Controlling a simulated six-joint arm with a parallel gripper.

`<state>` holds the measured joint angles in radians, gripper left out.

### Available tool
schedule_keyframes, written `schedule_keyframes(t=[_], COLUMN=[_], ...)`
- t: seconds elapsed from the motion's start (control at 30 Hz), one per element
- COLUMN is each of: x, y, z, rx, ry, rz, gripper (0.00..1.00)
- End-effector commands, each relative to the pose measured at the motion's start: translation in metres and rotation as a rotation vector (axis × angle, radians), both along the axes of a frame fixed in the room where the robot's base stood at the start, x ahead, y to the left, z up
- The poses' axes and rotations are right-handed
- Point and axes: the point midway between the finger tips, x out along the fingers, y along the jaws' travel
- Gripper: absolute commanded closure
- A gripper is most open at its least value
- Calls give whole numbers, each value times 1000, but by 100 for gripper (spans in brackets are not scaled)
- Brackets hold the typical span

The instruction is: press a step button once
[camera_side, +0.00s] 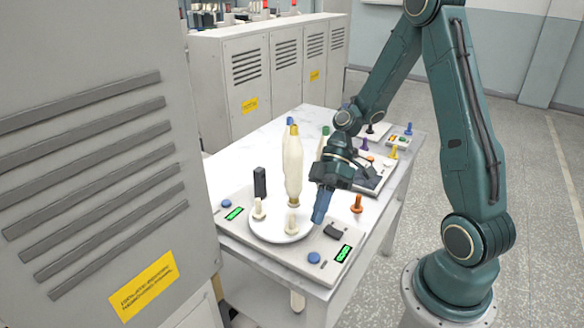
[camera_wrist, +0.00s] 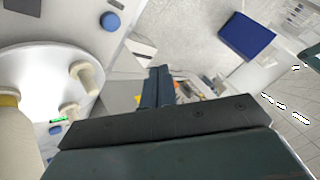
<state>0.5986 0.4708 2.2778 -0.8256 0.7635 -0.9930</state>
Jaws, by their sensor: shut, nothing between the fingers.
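A pale tray panel (camera_side: 262,262) on the table carries a blue round step button (camera_side: 314,257) at its right front and another blue button (camera_side: 226,203) at its left. A green display (camera_side: 344,253) sits near the right button, and another (camera_side: 234,213) near the left one. My gripper (camera_side: 318,220) is shut and empty, pointing down above the panel, apart from the right button and behind it in the side view. In the wrist view one blue button (camera_wrist: 110,21) shows at the upper left of my shut fingertips (camera_wrist: 159,70).
A round white plate (camera_side: 266,236) holds several cream pegs and a tall cream bobbin (camera_side: 293,168). A black post (camera_side: 259,182), an orange knob (camera_side: 357,203) and a dark block (camera_side: 334,231) stand nearby. A large grey cabinet (camera_side: 100,130) rises at the left.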

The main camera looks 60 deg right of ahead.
Motion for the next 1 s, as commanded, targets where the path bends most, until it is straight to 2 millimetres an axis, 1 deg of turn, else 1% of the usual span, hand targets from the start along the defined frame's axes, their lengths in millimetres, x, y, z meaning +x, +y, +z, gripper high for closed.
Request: schedule_keyframes(t=[0.17,0.67,0.87,1.0], x=[1,1,1,1], y=[-1,-1,-1,-1], z=[-4,-6,-14,-25], rx=[29,31,32,33], ry=[-10,-10,-8,-8], rz=[7,7,7,6], gripper=[100,100,100,100])
